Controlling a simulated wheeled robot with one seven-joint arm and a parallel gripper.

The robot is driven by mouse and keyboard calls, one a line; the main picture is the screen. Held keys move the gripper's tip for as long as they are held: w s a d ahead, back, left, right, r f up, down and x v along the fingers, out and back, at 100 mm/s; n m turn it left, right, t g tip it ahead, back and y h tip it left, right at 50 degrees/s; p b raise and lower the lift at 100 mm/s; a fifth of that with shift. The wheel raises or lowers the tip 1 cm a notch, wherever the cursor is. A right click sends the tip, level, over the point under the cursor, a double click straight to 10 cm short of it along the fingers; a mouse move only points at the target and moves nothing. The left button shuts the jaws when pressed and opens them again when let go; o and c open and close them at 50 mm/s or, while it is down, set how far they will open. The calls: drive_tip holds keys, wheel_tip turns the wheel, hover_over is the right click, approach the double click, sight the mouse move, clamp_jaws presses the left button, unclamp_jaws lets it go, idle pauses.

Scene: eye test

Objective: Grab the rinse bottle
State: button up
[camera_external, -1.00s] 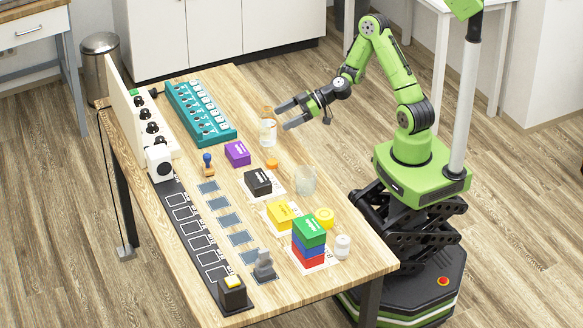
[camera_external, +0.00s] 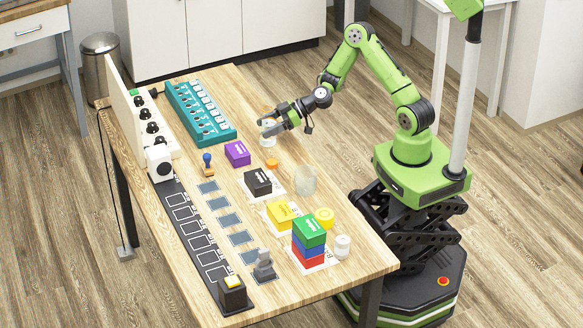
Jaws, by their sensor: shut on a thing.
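The rinse bottle (camera_external: 268,140) is a small clear bottle with whitish contents. It stands upright on the table near the right edge, beside the teal rack. My gripper (camera_external: 268,127) reaches in from the right and is shut on the bottle's upper part. The fingers hide the top of the bottle. Its lower part shows below them and seems to be at table height.
The teal rack (camera_external: 201,112) is just left of the bottle. A purple box (camera_external: 237,153), a black box (camera_external: 258,182) and a clear beaker (camera_external: 306,179) stand nearer the front. Stacked green, blue and red boxes (camera_external: 309,231) stand at the front right.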

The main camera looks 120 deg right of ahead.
drive_tip(key=shift+c, duration=0.7)
drive_tip(key=shift+r, duration=0.1)
